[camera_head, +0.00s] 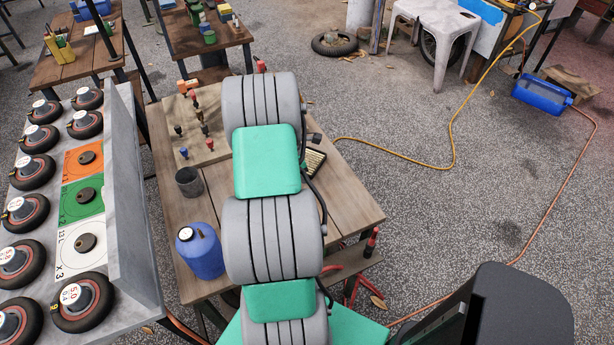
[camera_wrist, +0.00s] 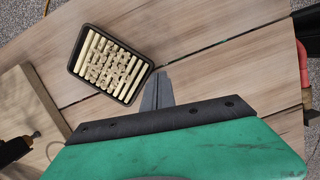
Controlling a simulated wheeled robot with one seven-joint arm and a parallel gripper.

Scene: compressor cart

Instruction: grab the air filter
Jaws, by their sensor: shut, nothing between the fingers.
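The air filter (camera_wrist: 108,62) is a dark rectangular frame with cream pleats, lying on the wooden table. In the head view its near part (camera_head: 315,159) shows just right of my arm, which partly covers that spot. My gripper (camera_wrist: 160,88) is shut and empty. In the wrist view its grey fingers point at the table just right of the filter's lower right edge, and look apart from it. How high they are above the table I cannot tell. In the head view my arm hides most of the gripper.
The wooden table (camera_head: 345,192) also holds a blue jug (camera_head: 200,252), a dark cup (camera_head: 189,182) and a board (camera_head: 206,150) with several small tools. Red-handled tools (camera_head: 371,242) hang at its right edge. A grey rack with several wheels stands left. The table right of the filter is clear.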

